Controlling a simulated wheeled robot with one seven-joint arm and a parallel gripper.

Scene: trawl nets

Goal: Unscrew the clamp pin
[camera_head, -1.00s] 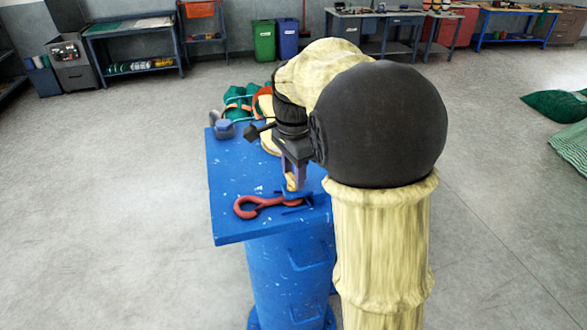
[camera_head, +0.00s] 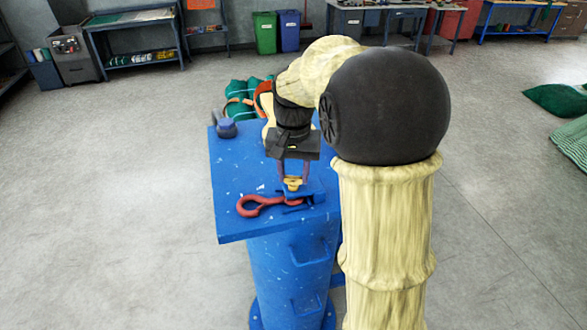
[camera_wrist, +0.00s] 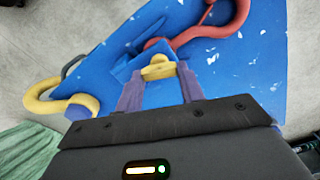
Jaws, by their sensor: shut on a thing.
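The clamp pin (camera_head: 293,186) has a yellow head and stands at a small blue clamp (camera_head: 314,190) near the front of the blue bench. My gripper (camera_head: 294,179) points down at it, and its two purple fingers are shut on the yellow head from either side. In the wrist view the pin head (camera_wrist: 158,70) sits between the fingertips, with the blue clamp (camera_wrist: 126,66) just beyond. A red hook (camera_head: 250,211) lies beside the clamp, its shank running up to it. The pin's thread is hidden.
The blue bench top (camera_head: 235,175) is mostly bare left of my gripper. A grey-blue shackle-like object (camera_head: 226,128) and green netting (camera_head: 238,108) lie at its back. A yellow hook (camera_wrist: 60,100) shows at the bench edge in the wrist view. Green net bundles (camera_head: 555,99) lie on the floor.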

